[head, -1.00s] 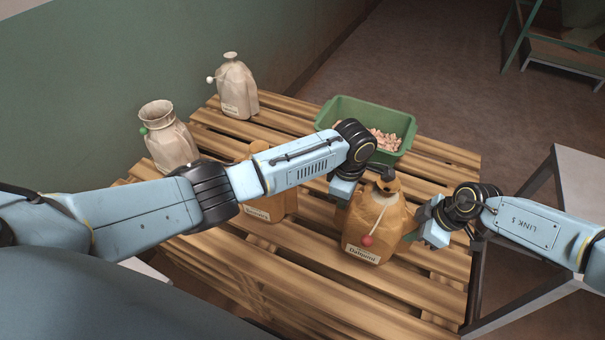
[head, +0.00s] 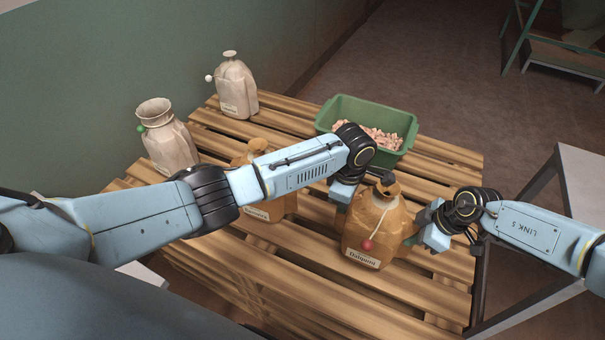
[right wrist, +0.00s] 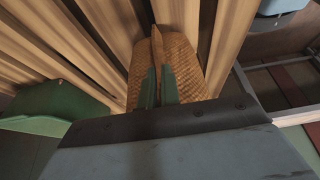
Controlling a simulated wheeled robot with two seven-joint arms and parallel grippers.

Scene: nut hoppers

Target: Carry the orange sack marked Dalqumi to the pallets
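The orange sack marked Dalqumi (head: 375,230) is upright at the front right of the slatted pallet top (head: 437,280), with a red ball at its front. Whether its base touches the slats is hard to tell. My right gripper (head: 427,238) is at its right side. In the right wrist view, its green fingers (right wrist: 158,87) are shut on a thin side flap of the woven sack (right wrist: 188,62). My left gripper (head: 343,195) is at the sack's left side and appears shut on it, its fingertips mostly hidden.
Another orange sack (head: 272,209) stands partly behind my left arm, its label too small to read. Two pale sacks (head: 236,85) (head: 172,145) stand at the back left. A green crate (head: 350,105) with pinkish contents is behind the sack. A grey table (head: 585,185) stands to the right.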

